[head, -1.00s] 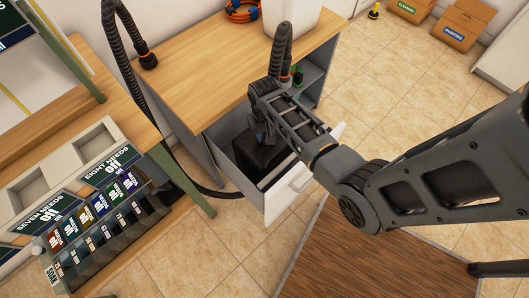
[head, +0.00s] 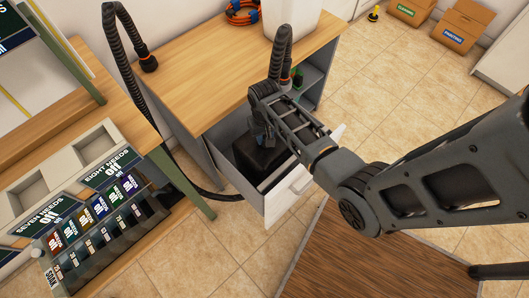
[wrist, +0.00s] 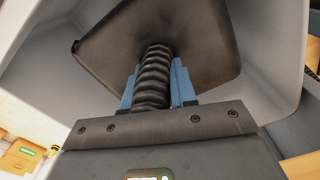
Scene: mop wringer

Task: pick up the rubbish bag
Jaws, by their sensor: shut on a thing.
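The rubbish bag (head: 250,158) is dark and sits inside the open drawer (head: 288,196) under the wooden worktop. My gripper (head: 264,138) reaches down into the drawer from above. In the wrist view the bag (wrist: 205,38) is a dark brown, squarish shape with a ribbed, gathered neck. The blue fingers of my gripper (wrist: 157,88) are shut on this neck, one on each side. Pale drawer walls show around the bag. The bag's underside is hidden, so I cannot tell whether it touches the drawer floor.
The worktop (head: 205,75) overhangs the drawer. A white container (head: 290,18) and an orange coil (head: 242,12) stand on it. A black hose (head: 118,55) loops down on the left. A labelled rack (head: 100,215) stands at front left.

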